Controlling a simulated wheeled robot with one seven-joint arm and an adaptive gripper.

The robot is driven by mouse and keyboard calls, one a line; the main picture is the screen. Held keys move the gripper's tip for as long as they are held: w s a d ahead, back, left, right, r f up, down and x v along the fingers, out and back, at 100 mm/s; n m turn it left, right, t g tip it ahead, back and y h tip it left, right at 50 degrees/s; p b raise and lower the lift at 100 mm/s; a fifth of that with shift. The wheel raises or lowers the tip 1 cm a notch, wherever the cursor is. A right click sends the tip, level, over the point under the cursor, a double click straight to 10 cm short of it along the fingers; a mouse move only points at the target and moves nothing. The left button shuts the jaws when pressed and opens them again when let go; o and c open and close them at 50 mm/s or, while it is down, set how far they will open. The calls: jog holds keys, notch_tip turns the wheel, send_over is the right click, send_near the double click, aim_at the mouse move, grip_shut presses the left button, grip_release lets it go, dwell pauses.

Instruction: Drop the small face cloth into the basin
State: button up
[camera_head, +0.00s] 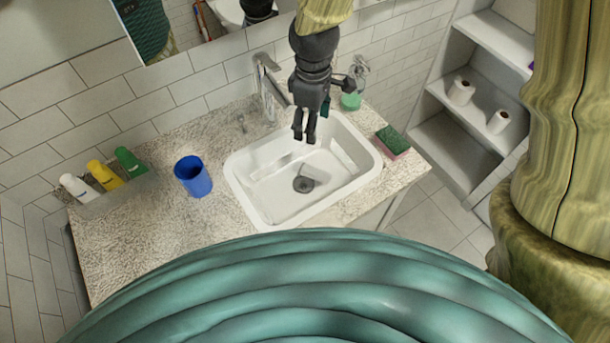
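The white basin (262,196) is set into the speckled counter, with a dark drain (303,184) at its bottom. No cloth shows in it. My gripper (305,138) hangs over the back part of the basin, pointing down. A gap shows between its two fingers, and I see nothing between them. A small dark teal patch (325,108) shows beside the gripper's body; I cannot tell what it is. I cannot make out a small face cloth anywhere in this view.
A tap (269,88) and a soap bottle (350,98) stand behind the basin. A green and pink sponge (392,142) lies to its right. A blue cup (193,177) and several bottles (103,175) stand left. Shelves (463,130) at right hold paper rolls (461,92).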

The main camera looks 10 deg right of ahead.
jog(key=shift+r, duration=1.25)
